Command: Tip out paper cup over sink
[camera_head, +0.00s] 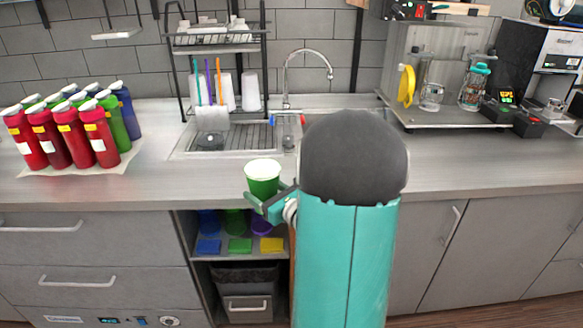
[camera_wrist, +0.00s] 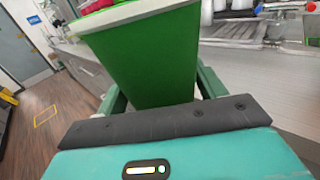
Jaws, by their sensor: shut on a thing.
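A green paper cup (camera_head: 263,180) with a pale rim is upright in the head view, in front of the counter's front edge. My gripper (camera_head: 268,197) is shut around it, one finger on each side. The cup also fills the upper middle of the wrist view (camera_wrist: 148,62), between the fingers of my gripper (camera_wrist: 155,95). The inside of the cup is pale in the head view; I cannot tell what it holds. The sink (camera_head: 215,139) is behind the cup on the counter, under a curved faucet (camera_head: 303,54); my arm hides part of its right side.
Several red, green and blue bottles (camera_head: 80,130) stand on the left counter (camera_head: 165,183). A black rack (camera_head: 222,49) with cups and straws stands behind the sink. A coffee machine (camera_head: 425,50) is on the right. Open shelves (camera_head: 225,257) are below the counter.

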